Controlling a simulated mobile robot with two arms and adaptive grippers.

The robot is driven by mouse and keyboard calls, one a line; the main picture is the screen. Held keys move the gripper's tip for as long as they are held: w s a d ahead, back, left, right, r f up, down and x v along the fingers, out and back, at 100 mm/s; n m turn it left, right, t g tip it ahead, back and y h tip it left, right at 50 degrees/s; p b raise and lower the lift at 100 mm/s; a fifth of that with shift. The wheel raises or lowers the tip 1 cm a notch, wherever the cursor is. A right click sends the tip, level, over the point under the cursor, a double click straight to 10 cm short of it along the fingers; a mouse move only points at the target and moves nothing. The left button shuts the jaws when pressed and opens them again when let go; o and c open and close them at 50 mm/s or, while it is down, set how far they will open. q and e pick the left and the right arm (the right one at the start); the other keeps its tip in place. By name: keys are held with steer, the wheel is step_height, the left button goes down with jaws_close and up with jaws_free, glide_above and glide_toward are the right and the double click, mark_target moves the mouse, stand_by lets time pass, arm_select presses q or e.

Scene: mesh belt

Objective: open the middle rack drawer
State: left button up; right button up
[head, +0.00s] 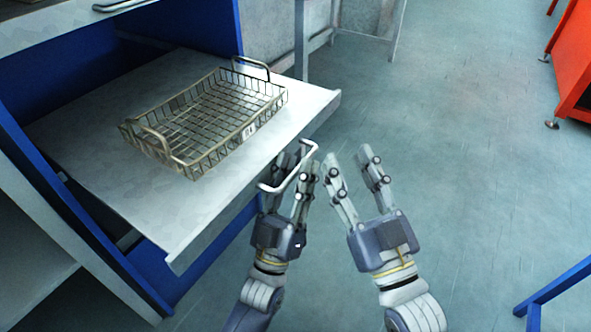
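The rack drawer (215,205) is a flat grey tray pulled well out of the blue rack (60,75). Its silver bar handle (290,170) sticks out from the front edge. My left gripper (294,170) is at this handle, its fingers apart on either side of the bar; I cannot tell whether they touch it. My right gripper (348,172) is open and empty, just right of my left gripper, over the floor. A wire mesh basket (205,115) with two raised handles lies on the drawer.
Another drawer (60,25) with a silver handle shows above, at the top left. A grey surface (35,245) lies lower left. Red furniture (575,75) stands at the far right, and a blue frame (555,288) at the lower right. The grey floor between is clear.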

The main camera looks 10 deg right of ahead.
arm_select(q)
steer(key=v, duration=1.2)
